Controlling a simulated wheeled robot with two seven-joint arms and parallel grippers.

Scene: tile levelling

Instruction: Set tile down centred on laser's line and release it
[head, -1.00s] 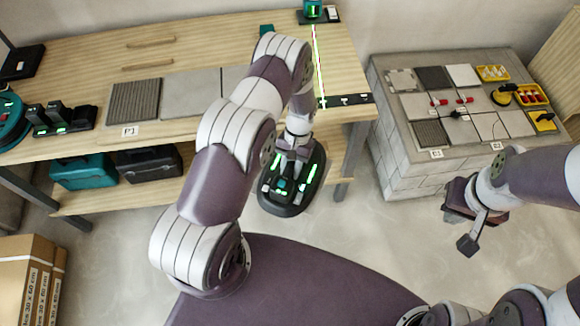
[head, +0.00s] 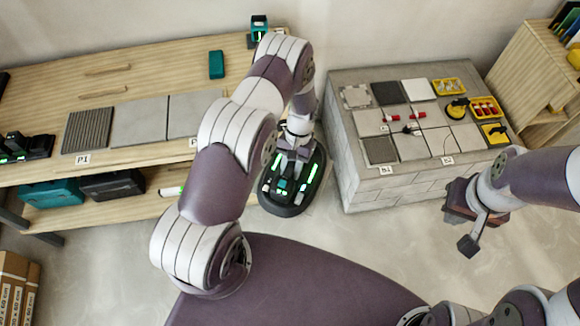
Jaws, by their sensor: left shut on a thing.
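My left gripper (head: 294,150) is shut on a black oval device with green lights (head: 290,187), held over the floor between the bench and the stone block. I cannot see a tile under the device. A teal laser (head: 259,27) stands at the bench's back right. Its line is not visible now; my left arm covers that part of the bench. A ribbed dark tile (head: 86,130) and grey tiles (head: 139,121) lie in a row on the bench. My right gripper (head: 464,222) is at the right over the floor; its jaws are unclear.
The wooden bench (head: 50,85) has cases on its lower shelf. The pale stone block (head: 375,190) carries several tiles (head: 418,90), red-handled items (head: 405,116) and yellow trays (head: 484,105). A wooden shelf (head: 535,75) stands at the far right. Cartons (head: 18,290) stand lower left.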

